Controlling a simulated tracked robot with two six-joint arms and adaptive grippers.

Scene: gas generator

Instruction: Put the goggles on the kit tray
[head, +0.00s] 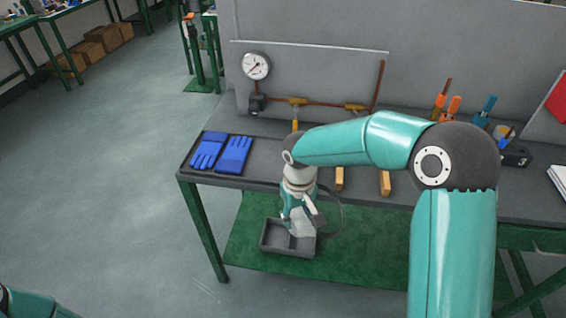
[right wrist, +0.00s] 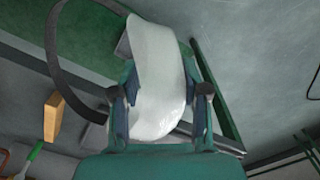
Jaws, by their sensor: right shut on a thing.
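The goggles (head: 303,229) have a pale, curved lens and a dark strap, and hang from my right gripper (head: 296,212) in the head view. In the right wrist view, my right gripper (right wrist: 160,108) has its two fingers on either side of the white goggles (right wrist: 158,70), shut on them. The strap loops out to the left there. The dark kit tray (head: 238,175) lies at the left end of the bench, with blue gloves on its left part. My gripper is in front of the bench, right of and nearer than the gloves. My left gripper is out of view.
A grey divided bin (head: 272,250) sits low, beneath the goggles, over a green surface (head: 365,250). A gauge (head: 256,66) and copper pipe with valves stand behind. Wooden-handled tools (head: 385,183) lie on the bench under my arm. Clamps (head: 452,108) stand at the right.

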